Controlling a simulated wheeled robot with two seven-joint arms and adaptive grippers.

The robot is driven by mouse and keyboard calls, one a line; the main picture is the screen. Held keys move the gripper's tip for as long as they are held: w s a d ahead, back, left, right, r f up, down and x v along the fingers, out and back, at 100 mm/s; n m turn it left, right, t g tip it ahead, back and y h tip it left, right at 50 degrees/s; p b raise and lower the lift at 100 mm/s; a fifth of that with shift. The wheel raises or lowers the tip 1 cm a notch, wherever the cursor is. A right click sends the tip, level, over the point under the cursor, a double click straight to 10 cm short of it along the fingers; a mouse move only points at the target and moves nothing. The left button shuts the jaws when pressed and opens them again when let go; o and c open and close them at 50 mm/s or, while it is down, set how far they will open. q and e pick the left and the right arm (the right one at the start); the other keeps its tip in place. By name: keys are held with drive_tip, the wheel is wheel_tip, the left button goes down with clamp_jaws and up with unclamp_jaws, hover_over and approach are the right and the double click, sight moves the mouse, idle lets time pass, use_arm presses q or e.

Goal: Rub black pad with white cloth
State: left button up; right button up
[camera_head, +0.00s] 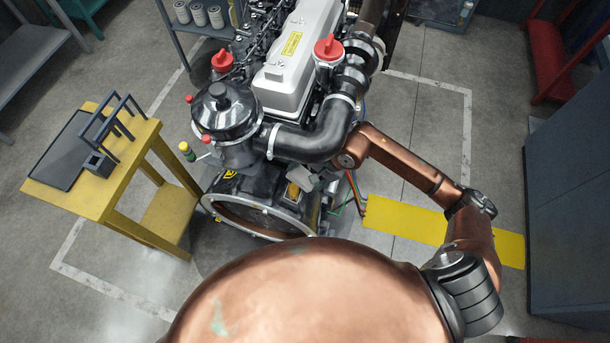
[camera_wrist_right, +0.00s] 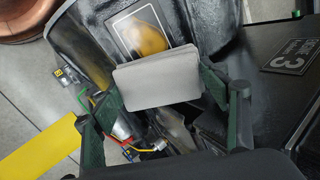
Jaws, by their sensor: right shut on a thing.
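My right gripper (camera_wrist_right: 158,90) is shut on a small white cloth (camera_wrist_right: 155,78), which spans between its dark green fingers in the right wrist view. I cannot tell whether the cloth touches that surface. In the head view the cloth (camera_head: 303,181) shows at the engine's lower front, below the thick black pipe; the gripper is mostly hidden there. A flat black pad (camera_head: 58,155) lies on the yellow table (camera_head: 150,138) at the left, well away from the cloth. My left gripper is not in view.
The diesel engine (camera_head: 303,40) fills the middle, with red caps and a black pipe (camera_head: 318,138). A dark frame (camera_head: 110,125) and small box (camera_head: 98,165) stand on the yellow table. A grey cabinet (camera_head: 568,200) is at the right. Loose wires (camera_wrist_right: 123,145) hang near the gripper.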

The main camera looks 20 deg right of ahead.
sight(291, 200)
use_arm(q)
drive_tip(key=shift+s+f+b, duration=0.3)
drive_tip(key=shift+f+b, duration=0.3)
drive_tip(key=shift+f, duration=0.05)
use_arm(e)
drive_tip(key=shift+x, duration=0.8)
drive_tip(key=shift+s, duration=0.15)
